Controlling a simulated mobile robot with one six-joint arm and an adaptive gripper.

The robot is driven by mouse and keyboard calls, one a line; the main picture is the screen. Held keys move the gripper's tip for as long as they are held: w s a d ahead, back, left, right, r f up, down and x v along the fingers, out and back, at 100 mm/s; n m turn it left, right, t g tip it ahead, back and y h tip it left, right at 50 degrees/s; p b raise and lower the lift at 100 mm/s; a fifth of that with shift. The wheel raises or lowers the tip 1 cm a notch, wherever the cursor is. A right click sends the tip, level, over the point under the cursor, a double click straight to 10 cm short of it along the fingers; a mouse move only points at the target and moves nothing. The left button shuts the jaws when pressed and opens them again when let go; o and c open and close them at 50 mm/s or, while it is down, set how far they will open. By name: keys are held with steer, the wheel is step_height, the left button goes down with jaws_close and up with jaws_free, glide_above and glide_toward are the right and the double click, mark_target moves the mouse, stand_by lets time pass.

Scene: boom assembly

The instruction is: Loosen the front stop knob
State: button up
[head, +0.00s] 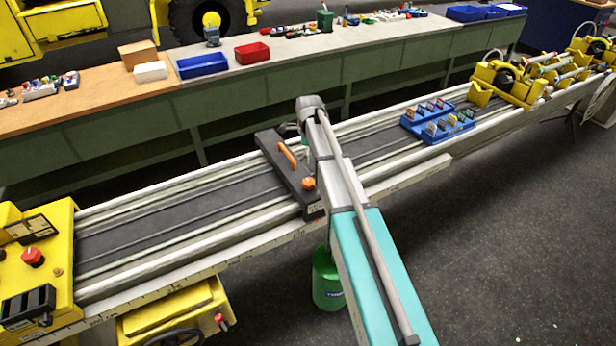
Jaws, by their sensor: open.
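The front stop knob (308,183) is a small orange knob near the front end of a dark stop bar (289,172). The bar lies across the long rail bench, and an orange handle (288,155) stands on it farther back. My arm reaches up from the bottom right and passes just right of the knob. Its far end bends down above the bar, behind the knob in the picture. My gripper's fingers do not show; my arm hides them. I cannot tell how far they are from the knob.
A blue tray (437,136) with several small parts sits on the rails to the right. A yellow machine head (36,262) stands at the left end. Yellow fixtures (505,82) stand at the far right. Dark floor is clear at right.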

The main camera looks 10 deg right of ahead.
mark_target(309, 182)
steer(key=shift+w+r, duration=0.15)
steer(key=shift+w, duration=0.1)
steer(key=shift+f, duration=0.2)
step_height(309, 182, down, 14)
steer(key=b, duration=1.3)
steer(key=shift+r+b, duration=0.25)
steer(key=shift+b, duration=0.15)
stand_by(0.3)
